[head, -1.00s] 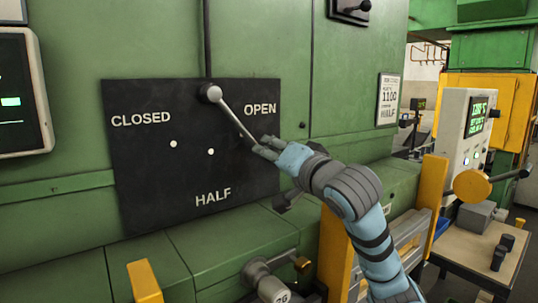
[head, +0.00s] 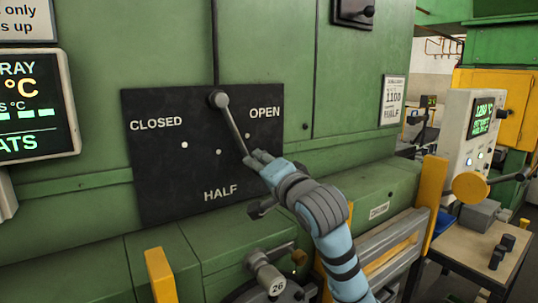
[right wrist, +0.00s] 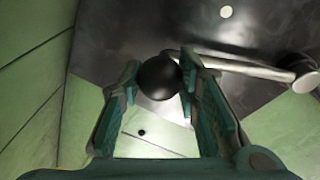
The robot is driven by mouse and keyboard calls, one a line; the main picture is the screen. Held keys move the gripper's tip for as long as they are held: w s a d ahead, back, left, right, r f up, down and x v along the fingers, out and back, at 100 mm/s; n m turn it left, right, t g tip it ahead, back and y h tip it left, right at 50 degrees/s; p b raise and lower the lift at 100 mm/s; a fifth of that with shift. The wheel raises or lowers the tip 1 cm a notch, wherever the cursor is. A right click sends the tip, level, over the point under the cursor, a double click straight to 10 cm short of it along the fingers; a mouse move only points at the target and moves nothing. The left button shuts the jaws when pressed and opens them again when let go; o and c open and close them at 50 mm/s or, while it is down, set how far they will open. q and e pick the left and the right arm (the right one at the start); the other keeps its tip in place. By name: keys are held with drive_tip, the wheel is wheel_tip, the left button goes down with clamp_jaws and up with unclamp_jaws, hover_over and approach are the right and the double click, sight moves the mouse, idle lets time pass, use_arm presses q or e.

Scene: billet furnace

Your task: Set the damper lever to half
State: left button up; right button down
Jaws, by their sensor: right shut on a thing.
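The damper lever (head: 233,128) is a grey metal rod on a round pivot, on a black plate (head: 160,185) marked CLOSED, HALF and OPEN. It points down and to the right, between the OPEN and HALF labels. My right gripper (head: 254,160) is at the lever's lower end, which it hides in the head view. In the right wrist view, the gripper's fingers (right wrist: 160,88) are shut on the lever's black ball knob (right wrist: 157,76). The rod (right wrist: 235,65) runs right to its pivot. My left gripper is not in view.
White dots mark the plate, one (head: 184,145) on the CLOSED side. A lit display (head: 30,105) hangs at left. Below are a green ledge (head: 220,225), a handwheel hub labelled 26 (head: 268,277) and yellow posts (head: 160,275). A control box (head: 475,130) stands at right.

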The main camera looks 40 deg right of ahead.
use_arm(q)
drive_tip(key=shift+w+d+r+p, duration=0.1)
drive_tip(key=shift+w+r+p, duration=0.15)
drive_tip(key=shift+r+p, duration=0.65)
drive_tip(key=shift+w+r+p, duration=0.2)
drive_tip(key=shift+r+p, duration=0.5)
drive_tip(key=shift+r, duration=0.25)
use_arm(e)
drive_tip(key=shift+w+a+f+m+g+y, duration=0.15)
drive_tip(key=shift+a+f+m, duration=0.1)
drive_tip(key=shift+a+m, duration=0.7)
drive_tip(key=shift+s+a+f+m+g+y, duration=0.1)
drive_tip(key=shift+a+f+m+y, duration=0.3)
drive_tip(key=shift+a, duration=0.85)
drive_tip(key=shift+w+a+f+m+g+h, duration=0.1)
drive_tip(key=shift+a+f+m, duration=0.05)
drive_tip(key=shift+a+m, duration=0.85)
drive_tip(key=shift+a, duration=0.1)
drive_tip(key=c, duration=1.2)
unclamp_jaws()
drive_tip(key=shift+w, duration=0.1)
